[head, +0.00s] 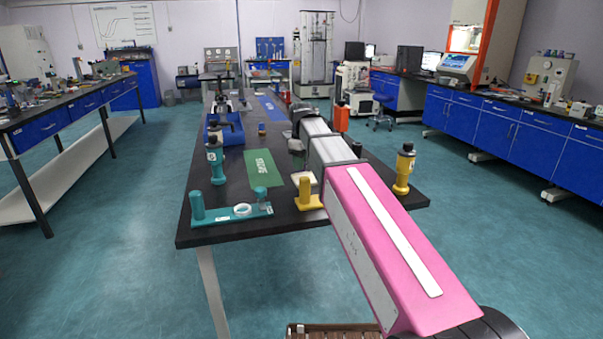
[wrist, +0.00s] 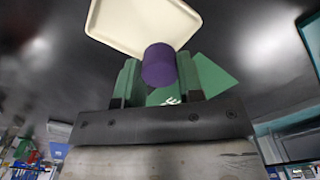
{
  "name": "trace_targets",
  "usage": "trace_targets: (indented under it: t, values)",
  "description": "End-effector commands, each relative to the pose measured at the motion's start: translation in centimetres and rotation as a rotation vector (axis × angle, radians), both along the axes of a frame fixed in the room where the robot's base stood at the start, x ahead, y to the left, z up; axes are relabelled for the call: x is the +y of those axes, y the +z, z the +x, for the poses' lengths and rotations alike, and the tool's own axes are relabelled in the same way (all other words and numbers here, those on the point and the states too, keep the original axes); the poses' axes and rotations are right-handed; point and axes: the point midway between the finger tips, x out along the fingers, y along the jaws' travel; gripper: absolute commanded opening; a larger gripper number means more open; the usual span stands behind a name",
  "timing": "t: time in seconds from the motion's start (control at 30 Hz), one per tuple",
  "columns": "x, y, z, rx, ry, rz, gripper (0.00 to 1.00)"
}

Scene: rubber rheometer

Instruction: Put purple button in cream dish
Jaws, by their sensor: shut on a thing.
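The purple button (wrist: 158,66) is a short purple cylinder, held between the two fingers of my gripper (wrist: 157,80) in the wrist view. My gripper is shut on it. The cream dish (wrist: 145,22) is a shallow, pale, square-cornered tray just beyond the button. The button overlaps the dish's near edge in the picture; I cannot tell its height over the dish or whether they touch. In the head view a pale dish (head: 303,178) lies on the black table beside my arm, and the button is not visible there.
A green mat (head: 263,168) lies left of the dish on the table (head: 225,178). A yellow stand (head: 306,196), a yellow-and-black tool (head: 404,170) and a teal rack (head: 232,213) stand near the front edge. A teal-and-black tool (head: 215,160) stands at left.

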Motion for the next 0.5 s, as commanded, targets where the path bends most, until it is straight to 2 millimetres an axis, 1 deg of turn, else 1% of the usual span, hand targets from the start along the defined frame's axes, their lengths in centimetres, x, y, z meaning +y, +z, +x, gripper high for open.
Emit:
trace_targets:
  t: [0.17, 0.33, 0.4, 0.5]
  values:
    - [-0.1, -1.3, -0.1, 0.002, 0.001, 0.0, 0.12]
    - [-0.1, -3.5, -0.1, 0.003, 0.001, -0.001, 0.12]
    - [0.0, -4.0, 0.0, 0.001, 0.001, 0.0, 0.12]
    - [0.0, -4.0, 0.0, 0.0, 0.001, 0.0, 0.12]
